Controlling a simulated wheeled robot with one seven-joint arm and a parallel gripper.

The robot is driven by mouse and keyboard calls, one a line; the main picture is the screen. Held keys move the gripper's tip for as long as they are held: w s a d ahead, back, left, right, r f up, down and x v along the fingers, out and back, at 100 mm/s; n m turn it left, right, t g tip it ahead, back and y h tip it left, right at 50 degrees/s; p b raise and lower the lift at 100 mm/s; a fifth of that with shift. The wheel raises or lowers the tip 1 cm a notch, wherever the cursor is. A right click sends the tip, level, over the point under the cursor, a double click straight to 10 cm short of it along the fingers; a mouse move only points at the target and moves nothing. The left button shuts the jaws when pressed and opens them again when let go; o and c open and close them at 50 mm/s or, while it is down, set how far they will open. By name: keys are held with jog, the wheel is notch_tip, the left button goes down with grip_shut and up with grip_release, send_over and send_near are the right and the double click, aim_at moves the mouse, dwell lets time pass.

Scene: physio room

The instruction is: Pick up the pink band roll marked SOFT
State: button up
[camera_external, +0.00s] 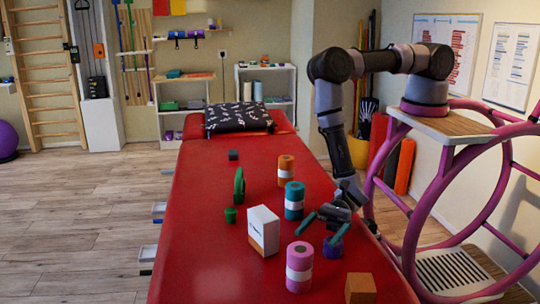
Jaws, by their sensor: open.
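The pink band roll (299,277) stands upright on the red treatment table (210,270), near its front, with a pale label band around its middle. Any writing on the label is too small to read. My gripper (319,234) is open, with teal fingers, above the table's right side. It is behind and to the right of the pink roll, apart from it, with nothing between the fingers. A teal roll (294,189) with a white band stands behind the gripper, and an orange roll (286,163) stands farther back.
A white box (264,226) stands left of the gripper. A small purple object (333,248) sits under the right finger. A wooden block (361,288) is at the front right. A green object (239,186), a green cup (231,215) and a dark cube (233,155) are farther left. The table's left front is clear.

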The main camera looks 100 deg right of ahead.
aim_at(300, 255)
jog(key=x, duration=0.9)
jog(key=shift+w+a, duration=0.2)
jog(key=shift+a, duration=0.15)
grip_shut()
